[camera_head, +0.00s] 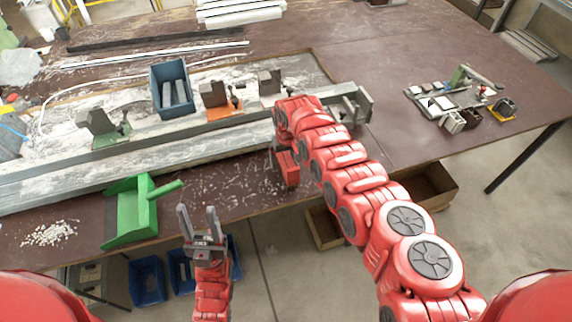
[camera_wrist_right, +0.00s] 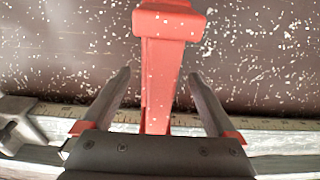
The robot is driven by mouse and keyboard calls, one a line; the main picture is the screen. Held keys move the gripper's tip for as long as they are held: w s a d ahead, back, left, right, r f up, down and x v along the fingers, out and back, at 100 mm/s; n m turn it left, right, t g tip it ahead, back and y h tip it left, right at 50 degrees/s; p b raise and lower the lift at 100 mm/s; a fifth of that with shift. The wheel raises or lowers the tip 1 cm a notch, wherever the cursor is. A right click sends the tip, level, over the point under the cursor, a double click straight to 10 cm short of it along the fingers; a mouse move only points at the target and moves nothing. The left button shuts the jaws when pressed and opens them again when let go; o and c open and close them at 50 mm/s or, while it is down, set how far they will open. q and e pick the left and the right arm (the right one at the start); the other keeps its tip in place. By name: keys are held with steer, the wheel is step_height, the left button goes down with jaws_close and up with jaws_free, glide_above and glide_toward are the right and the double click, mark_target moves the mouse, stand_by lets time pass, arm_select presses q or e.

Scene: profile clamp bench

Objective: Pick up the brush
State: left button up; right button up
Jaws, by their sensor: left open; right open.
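A red brush (camera_wrist_right: 163,75) shows in the right wrist view, its long part running between the two fingers of my right gripper (camera_wrist_right: 158,78) and its wider end at the top. The gripper is open, with a gap on each side of the brush. In the head view the red brush (camera_head: 288,170) lies at the bench front, partly hidden by my right arm, which also hides the right fingertips. My left gripper (camera_head: 198,209) is open and empty in front of the bench edge, right of the green dustpan.
The green dustpan (camera_head: 128,212) stands at the bench front, near white chips (camera_head: 50,233). A long metal profile (camera_head: 190,150) with clamps runs behind the brush. A blue bin (camera_head: 172,88) stands behind it. Small parts (camera_head: 455,103) lie at right; the bench between is clear.

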steer(key=shift+w+f, duration=0.1)
steer(key=shift+f, duration=0.4)
steer(key=shift+d, duration=0.1)
steer(key=shift+r, duration=0.1)
steer(key=c, duration=1.5)
steer(key=shift+o, duration=0.2)
